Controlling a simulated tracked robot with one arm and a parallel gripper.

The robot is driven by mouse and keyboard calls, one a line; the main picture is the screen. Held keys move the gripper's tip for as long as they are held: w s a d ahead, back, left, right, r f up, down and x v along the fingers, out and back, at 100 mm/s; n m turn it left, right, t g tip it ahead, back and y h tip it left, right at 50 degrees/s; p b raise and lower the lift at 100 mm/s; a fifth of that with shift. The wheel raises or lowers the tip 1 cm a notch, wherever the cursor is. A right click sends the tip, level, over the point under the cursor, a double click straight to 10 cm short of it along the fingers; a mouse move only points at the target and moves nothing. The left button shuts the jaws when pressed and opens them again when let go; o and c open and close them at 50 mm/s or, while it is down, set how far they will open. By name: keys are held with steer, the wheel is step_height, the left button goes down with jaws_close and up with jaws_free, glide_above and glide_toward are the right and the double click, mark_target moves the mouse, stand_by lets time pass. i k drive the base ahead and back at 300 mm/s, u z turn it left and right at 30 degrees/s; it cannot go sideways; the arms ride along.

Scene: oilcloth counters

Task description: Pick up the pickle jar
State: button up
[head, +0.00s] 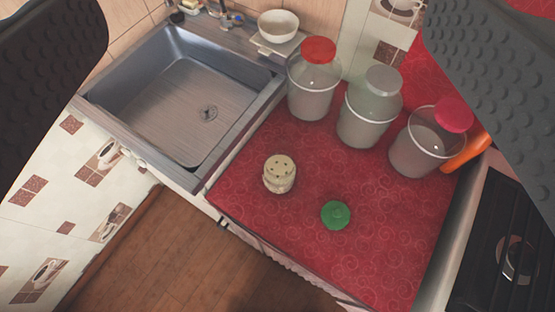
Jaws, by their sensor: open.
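My gripper (266,40) is open, with one dark dimpled finger at the upper left and the other at the upper right. Nothing is between them, and they are well above the counter. No jar shows a readable pickle label, so I cannot tell which thing is the pickle jar. Three clear jars stand at the back of the red oilcloth: a red-lidded jar (312,96), a grey-lidded jar (362,125) and a pink-lidded jar (411,153). A small cream speckled item (279,174) and a round green item (335,215) are nearer the front edge.
The red oilcloth counter (378,262) is clear at the front right. A steel sink (165,110) adjoins it on the left, with a white bowl (278,26) behind. An orange item (466,152) and a black stove (506,240) are at the right.

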mark_target(279, 169)
steer(key=u, duration=1.75)
steer(key=k, duration=1.4)
steer(key=z, duration=0.55)
steer(key=i, duration=1.05)
steer(key=u, duration=0.05)
